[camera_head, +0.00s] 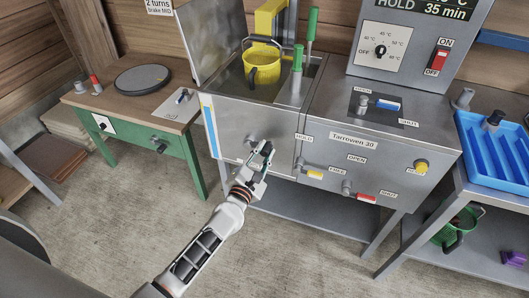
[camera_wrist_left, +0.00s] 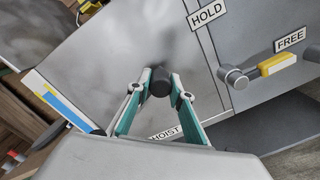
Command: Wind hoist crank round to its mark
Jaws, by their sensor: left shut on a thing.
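My left gripper (camera_head: 264,150) is at the front panel of the steel tank unit (camera_head: 228,123). In the left wrist view its two fingertips (camera_wrist_left: 160,82) are closed on the dark round knob of the hoist crank (camera_wrist_left: 160,84), above the HOIST label (camera_wrist_left: 166,134). The rest of the crank is mostly hidden behind the gripper, and I cannot make out its mark. A yellow-handled lever (camera_head: 313,174) sits right of the gripper, pointing toward FREE; it also shows in the left wrist view (camera_wrist_left: 278,64). My right gripper is not in view.
A yellow bucket (camera_head: 262,64) hangs in the tank under a yellow hoist post (camera_head: 270,18). A red-handled lever (camera_head: 366,197) and yellow knob (camera_head: 421,167) are farther right. A green table (camera_head: 150,138) stands left. The floor in front is clear.

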